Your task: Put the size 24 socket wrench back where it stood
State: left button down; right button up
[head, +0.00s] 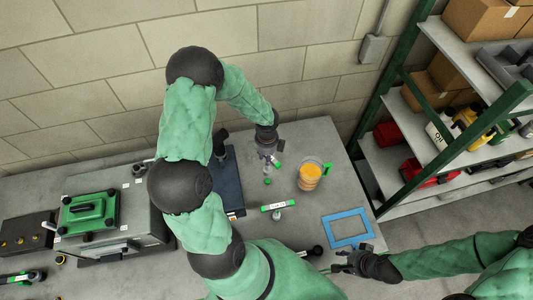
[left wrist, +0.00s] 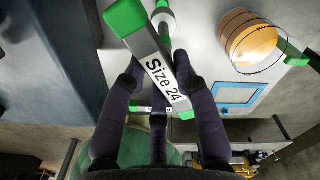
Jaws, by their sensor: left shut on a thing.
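The size 24 socket wrench (left wrist: 160,72) has a pale labelled bar with green ends, and its "Size 24" label is readable in the left wrist view. My left gripper (left wrist: 158,85) is shut on this bar. In the head view my left gripper (head: 268,152) is over the far part of the bench, and the wrench (head: 276,162) shows partly below it. A grey and green piece below the bar looks like its stem; whether it touches the bench I cannot tell. My right gripper (head: 348,262) is near the bench's front right edge; its finger opening is unclear.
A similar green-ended wrench (head: 272,207) stands nearer on the bench. An orange-filled jug (head: 309,177) is right of the held wrench. A blue frame (head: 347,228) lies near the right edge. A dark tray (head: 230,185) is left, beside a grey machine (head: 110,215). Shelves (head: 400,160) stand right.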

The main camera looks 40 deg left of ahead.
pick_arm(q)
jog(key=shift+s+f+b, duration=0.1)
jog(key=shift+f+b, duration=0.25)
jog(key=shift+f, duration=0.15)
jog(key=b, duration=0.4)
send_over(267, 170)
jog(key=f, duration=0.5)
jog(key=shift+a, duration=0.2)
pick_arm(e)
notch_tip(267, 170, down, 5)
jog(key=shift+f, duration=0.15)
pick_arm(q)
jog(key=shift+f+b, duration=0.45)
pick_arm(e)
jog(key=shift+f, duration=0.3)
pick_arm(q)
jog(key=shift+f+b, duration=0.95)
jog(key=shift+f, duration=0.25)
pick_arm(e)
jog(key=shift+f, duration=0.95)
pick_arm(q)
jog(key=shift+c, duration=1.6)
grip_release()
jog(key=shift+d, duration=0.1)
jog(key=shift+r, duration=0.1)
pick_arm(e)
jog(key=shift+r, duration=0.1)
